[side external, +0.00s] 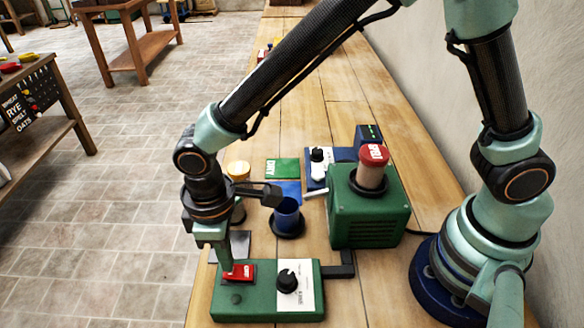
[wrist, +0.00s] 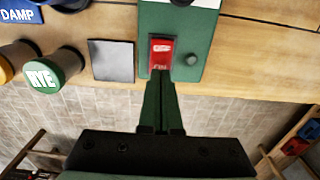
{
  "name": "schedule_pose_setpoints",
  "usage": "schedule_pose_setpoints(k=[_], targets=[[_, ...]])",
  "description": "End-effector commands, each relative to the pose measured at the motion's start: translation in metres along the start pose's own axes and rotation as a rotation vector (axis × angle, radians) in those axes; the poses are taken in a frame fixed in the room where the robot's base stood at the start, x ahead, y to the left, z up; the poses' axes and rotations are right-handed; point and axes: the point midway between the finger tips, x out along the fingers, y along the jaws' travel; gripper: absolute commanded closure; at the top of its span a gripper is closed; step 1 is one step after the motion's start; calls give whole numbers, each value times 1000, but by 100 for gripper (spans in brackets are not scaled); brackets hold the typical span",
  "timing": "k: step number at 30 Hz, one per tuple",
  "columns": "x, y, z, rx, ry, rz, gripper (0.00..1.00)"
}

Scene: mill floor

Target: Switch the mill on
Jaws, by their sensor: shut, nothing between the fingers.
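A green control box (side external: 262,304) lies at the front of the bench, with a red switch (side external: 239,272) on its left part and a black knob (side external: 287,280) on a white dial plate. The green mill housing (side external: 366,215) stands behind it, with a red-capped top (side external: 374,155). My gripper (side external: 227,266) points down with its fingers shut and empty, tips at the left side of the red switch. In the wrist view the shut fingertips (wrist: 160,76) are at the lower edge of the red switch (wrist: 161,50). I cannot tell whether they touch it, or the switch's position.
A blue cup (side external: 287,215) stands behind the control box. A jar with a green RYE lid (wrist: 41,77) and a grey square plate (wrist: 111,61) are left of the box in the wrist view. The bench's left edge is close by.

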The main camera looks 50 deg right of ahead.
Motion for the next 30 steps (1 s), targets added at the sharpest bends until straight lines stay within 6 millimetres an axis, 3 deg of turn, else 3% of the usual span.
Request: schedule_pose_setpoints(k=[30], targets=[[14,0,0,0,-1,0,100]])
